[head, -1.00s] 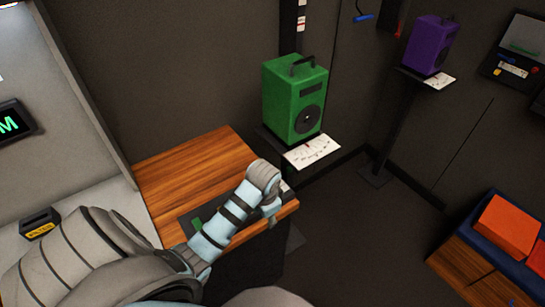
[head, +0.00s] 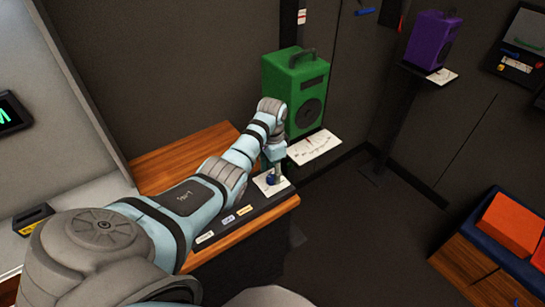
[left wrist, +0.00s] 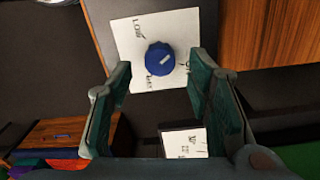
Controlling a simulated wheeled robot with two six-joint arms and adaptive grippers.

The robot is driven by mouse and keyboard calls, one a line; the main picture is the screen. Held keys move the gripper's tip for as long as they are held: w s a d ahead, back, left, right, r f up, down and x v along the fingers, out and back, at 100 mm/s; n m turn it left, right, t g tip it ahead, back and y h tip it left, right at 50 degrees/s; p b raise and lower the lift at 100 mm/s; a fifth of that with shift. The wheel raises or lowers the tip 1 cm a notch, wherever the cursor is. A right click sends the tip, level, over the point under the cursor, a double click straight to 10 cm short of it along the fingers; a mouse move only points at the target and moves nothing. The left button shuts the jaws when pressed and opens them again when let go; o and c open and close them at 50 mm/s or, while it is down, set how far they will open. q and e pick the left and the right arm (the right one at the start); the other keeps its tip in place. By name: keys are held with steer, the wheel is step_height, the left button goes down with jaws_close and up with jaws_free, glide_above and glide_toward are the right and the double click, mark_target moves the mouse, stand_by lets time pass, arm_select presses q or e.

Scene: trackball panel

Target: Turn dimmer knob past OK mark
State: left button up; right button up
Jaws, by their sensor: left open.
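The dimmer knob is a blue round knob (left wrist: 160,59) with a light pointer mark. It sits on a white square card (left wrist: 125,30), on a dark panel (head: 225,228) at the wooden desk's front edge. "LOW" is readable at the card's upper left in the left wrist view; the other marks are partly hidden or too small to read. In the head view the knob (head: 271,181) shows under my left gripper (head: 275,166). In the left wrist view my left gripper (left wrist: 160,68) is open, with the knob between and slightly beyond its fingertips, apparently untouched. My right gripper is not in view.
A green speaker (head: 290,90) stands just behind the gripper, with a white scale card (head: 315,147) below it. A purple speaker (head: 432,40) stands farther right. Several labels line the panel. The desk top (head: 185,155) is mostly clear; orange boxes (head: 512,225) are at right.

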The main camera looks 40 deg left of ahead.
arm_select(q)
step_height(320, 180, down, 2)
steer(key=shift+f, duration=0.15)
steer(key=shift+c, duration=0.2)
jaws_close()
